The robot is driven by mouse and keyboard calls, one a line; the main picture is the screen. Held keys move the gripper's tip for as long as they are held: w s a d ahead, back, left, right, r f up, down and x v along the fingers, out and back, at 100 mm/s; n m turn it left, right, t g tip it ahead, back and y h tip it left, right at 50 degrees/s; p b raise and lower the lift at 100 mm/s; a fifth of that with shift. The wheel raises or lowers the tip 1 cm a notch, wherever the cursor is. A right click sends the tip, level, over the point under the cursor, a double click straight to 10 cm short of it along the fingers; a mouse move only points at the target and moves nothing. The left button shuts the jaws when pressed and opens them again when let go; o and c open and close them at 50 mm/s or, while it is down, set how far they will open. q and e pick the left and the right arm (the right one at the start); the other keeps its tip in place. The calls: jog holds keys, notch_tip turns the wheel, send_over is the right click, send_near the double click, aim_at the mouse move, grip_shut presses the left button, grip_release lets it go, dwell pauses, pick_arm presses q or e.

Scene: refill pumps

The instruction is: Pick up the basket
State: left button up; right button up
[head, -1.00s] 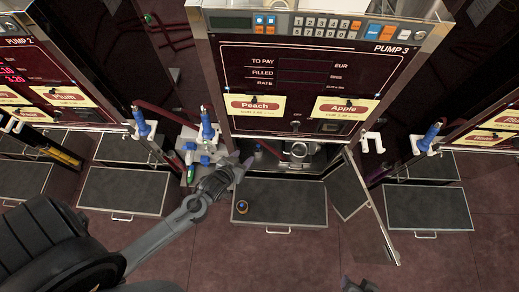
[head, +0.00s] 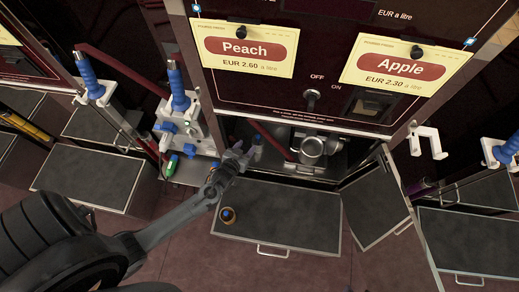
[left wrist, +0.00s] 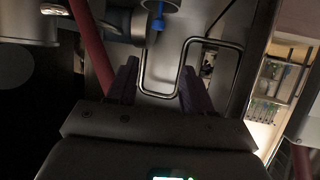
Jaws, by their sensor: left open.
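No basket is plain to identify. A silvery metal cylinder (head: 313,147) sits inside the open compartment under the Peach and Apple panel, and I cannot tell whether it is the basket. My left gripper (head: 247,150) is at the left side of this compartment's opening, left of the cylinder. In the left wrist view, its two dark fingers (left wrist: 156,88) are apart. A bent metal wire (left wrist: 150,85), shaped like a handle, shows between and beyond them. I cannot tell what the wire belongs to or whether a finger touches it. My right gripper is not seen.
The compartment's door (head: 375,208) stands open at the right. A grey tray (head: 300,222) juts out below, with a small round item (head: 228,215) at its left. Blue-handled fittings (head: 178,90) stand just left of the compartment. A red hose (left wrist: 92,45) runs close by the left finger.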

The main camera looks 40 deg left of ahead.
aim_at(258, 137)
pick_arm(q)
jog(key=w+f+b, duration=0.2)
jog(key=w, duration=0.1)
jog(key=w+a+f+b, duration=0.1)
jog(key=w+f+b, duration=0.2)
jog(key=shift+a, duration=0.15)
jog(key=b+x, duration=0.2)
jog(key=x, duration=0.1)
jog(key=b+x, duration=0.1)
jog(key=b, duration=0.1)
jog(key=shift+w+d+f, duration=0.2)
jog(key=shift+w, duration=0.05)
jog(key=shift+w+a, duration=0.15)
jog(key=shift+w, duration=0.25)
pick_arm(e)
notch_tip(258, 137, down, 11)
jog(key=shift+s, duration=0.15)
pick_arm(q)
jog(key=shift+s, duration=0.1)
jog(key=shift+c, duration=0.4)
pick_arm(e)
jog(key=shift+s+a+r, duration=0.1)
pick_arm(q)
jog(key=c, duration=0.7)
